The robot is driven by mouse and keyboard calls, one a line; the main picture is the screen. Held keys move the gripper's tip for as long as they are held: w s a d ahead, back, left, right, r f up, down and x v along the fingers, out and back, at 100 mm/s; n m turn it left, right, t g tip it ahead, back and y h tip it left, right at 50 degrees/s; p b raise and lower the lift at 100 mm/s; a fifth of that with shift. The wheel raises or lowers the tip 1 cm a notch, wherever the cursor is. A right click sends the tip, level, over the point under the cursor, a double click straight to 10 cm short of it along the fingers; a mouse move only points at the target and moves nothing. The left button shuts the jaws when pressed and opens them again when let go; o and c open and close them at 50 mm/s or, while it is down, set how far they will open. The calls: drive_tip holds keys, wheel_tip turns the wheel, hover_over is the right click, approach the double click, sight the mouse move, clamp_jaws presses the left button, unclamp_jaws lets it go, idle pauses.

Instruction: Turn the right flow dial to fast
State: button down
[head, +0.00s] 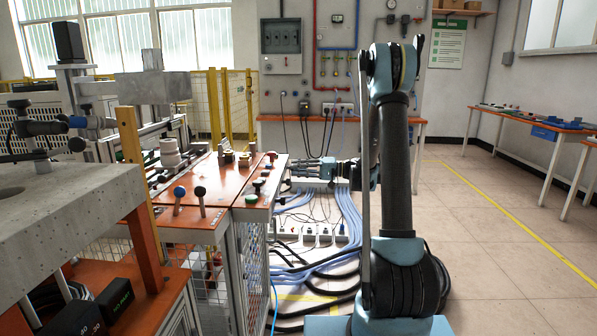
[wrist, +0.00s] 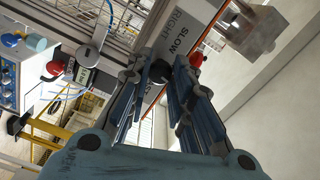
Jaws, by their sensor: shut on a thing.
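My gripper (head: 297,166) reaches left to the side of the orange-topped bench in the head view. In the wrist view my gripper (wrist: 160,76) has its two blue-padded fingers on either side of a small black dial (wrist: 160,70) and is shut on it. A pale panel strip (wrist: 180,30) beside the dial reads "RIGHT" and "SLOW". The fingers hide part of the dial, and I cannot read its setting. The dial cannot be made out in the head view.
A red knob (wrist: 196,60) sits close to the right finger. The bench top (head: 215,172) carries levers with a blue ball (head: 179,192) and a dark ball (head: 199,191). Blue cables (head: 350,215) cover the floor beneath my gripper.

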drive_tip(key=shift+f+m, duration=0.1)
drive_tip(key=shift+m, duration=4.6)
drive_tip(key=c, duration=1.4)
unclamp_jaws()
drive_tip(key=shift+d, duration=0.15)
drive_tip(key=d, duration=1.1)
drive_tip(key=shift+d, duration=0.35)
drive_tip(key=shift+s, duration=0.1)
